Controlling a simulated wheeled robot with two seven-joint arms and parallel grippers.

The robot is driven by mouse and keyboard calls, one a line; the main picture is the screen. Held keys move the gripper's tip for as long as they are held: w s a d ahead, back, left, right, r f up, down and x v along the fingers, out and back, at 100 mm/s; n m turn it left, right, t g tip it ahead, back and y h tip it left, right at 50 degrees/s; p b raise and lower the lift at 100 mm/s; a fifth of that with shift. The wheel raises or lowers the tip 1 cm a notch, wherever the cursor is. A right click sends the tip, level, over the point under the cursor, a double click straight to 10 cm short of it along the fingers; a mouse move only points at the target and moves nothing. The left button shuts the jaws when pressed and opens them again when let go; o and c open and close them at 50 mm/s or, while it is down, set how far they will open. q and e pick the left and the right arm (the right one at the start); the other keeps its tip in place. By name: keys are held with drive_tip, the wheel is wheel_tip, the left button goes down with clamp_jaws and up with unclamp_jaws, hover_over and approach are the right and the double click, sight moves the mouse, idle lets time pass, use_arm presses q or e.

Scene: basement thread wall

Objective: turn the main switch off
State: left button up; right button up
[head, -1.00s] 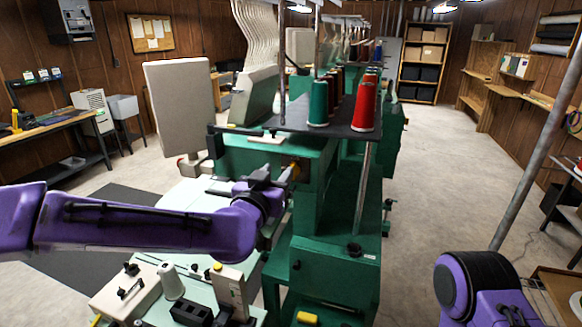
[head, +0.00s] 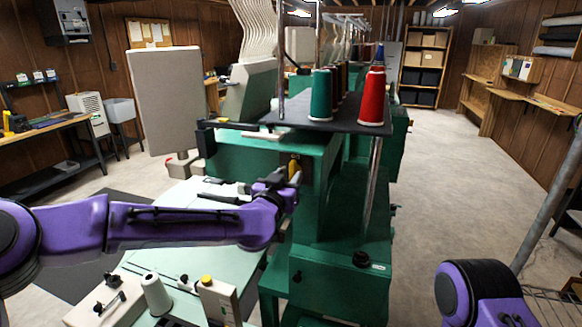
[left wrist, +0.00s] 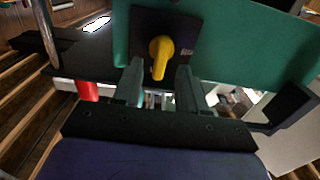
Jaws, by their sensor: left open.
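The main switch is a yellow knob (left wrist: 160,55) on a dark plate (left wrist: 185,35) on the green machine's side. In the left wrist view the knob hangs down at the middle, its lower end between the tips of my left gripper (left wrist: 159,80). The gripper is open, with one finger on each side of the knob and a gap visible on both sides. In the head view the left gripper (head: 284,183) is right at the machine, and a bit of the yellow switch (head: 294,169) shows just beyond it. My right gripper is out of view.
The green machine (head: 330,270) fills the middle. Its dark shelf (head: 300,120) holds thread cones, including a red one (head: 374,98) and a green one (head: 320,97). A pale green table (head: 190,235) lies below my left arm. A slanted grey pole (head: 550,195) stands at the right; the aisle floor is clear.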

sight(291, 172)
use_arm(q)
drive_tip(key=x, duration=0.3)
drive_tip(key=shift+w+f+p, duration=0.1)
drive_tip(key=shift+p, duration=0.2)
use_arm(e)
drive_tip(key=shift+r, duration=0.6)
use_arm(q)
drive_tip(key=shift+c, duration=0.3)
drive_tip(key=c, duration=0.6)
drive_tip(key=shift+c, duration=0.2)
